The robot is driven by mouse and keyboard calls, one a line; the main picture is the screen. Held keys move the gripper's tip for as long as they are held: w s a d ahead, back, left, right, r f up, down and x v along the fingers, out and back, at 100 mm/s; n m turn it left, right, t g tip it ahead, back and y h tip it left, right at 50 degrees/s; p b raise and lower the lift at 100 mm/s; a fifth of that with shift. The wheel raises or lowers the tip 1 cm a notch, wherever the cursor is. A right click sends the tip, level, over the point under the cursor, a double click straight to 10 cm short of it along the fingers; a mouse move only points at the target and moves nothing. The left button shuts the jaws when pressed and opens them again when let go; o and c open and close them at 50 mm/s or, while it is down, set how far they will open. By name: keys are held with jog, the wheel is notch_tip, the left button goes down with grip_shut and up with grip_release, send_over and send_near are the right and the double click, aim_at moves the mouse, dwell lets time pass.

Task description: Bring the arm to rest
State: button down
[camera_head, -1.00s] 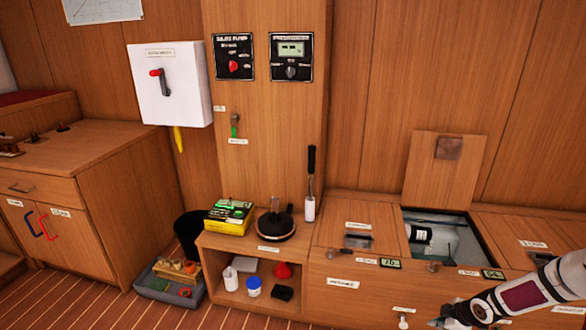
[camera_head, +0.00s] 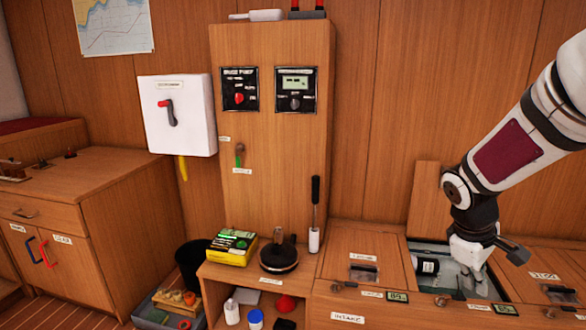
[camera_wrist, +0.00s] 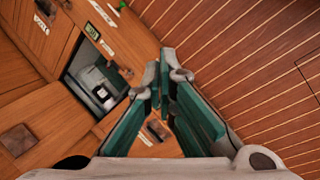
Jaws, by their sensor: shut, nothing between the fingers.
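My arm reaches in from the right in the head view. It bends at a dark joint, and my gripper (camera_head: 468,284) hangs down there, in front of the open hatch (camera_head: 409,262) in the wooden counter. Its fingertips are small and hard to make out in that view. In the wrist view my gripper (camera_wrist: 165,72) shows two green-padded fingers with their tips together and nothing held between them. The open hatch (camera_wrist: 75,62) shows left of the fingers there, with a dark cylinder inside.
The counter (camera_head: 335,290) runs along the wall, its hatch lid (camera_head: 424,195) standing up. A low shelf unit (camera_head: 215,270) holds a yellow box (camera_head: 230,252) and a dark round object (camera_head: 279,258). A white switch box (camera_head: 190,125) hangs left. Striped floor (camera_wrist: 255,70) is clear.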

jog(key=s+a+r+m+y, duration=0.1)
jog(key=s+a+r+m, duration=0.1)
jog(key=s+a+r, duration=0.4)
jog(key=s+a+r+m, duration=0.25)
jog(key=s+a, duration=0.25)
jog(key=s, duration=0.3)
jog(key=s+a+m+y, duration=0.1)
jog(key=s+a+y, duration=0.1)
jog(key=s+a, duration=0.4)
jog(key=s+a+y, duration=0.1)
jog(key=s+a, duration=0.2)
jog(key=s, duration=0.6)
notch_tip(320, 180, up, 31)
jog(key=t+p, duration=0.3)
jog(key=p, duration=2.6)
jog(key=shift+w+d, duration=0.15)
jog(key=shift+d, duration=0.1)
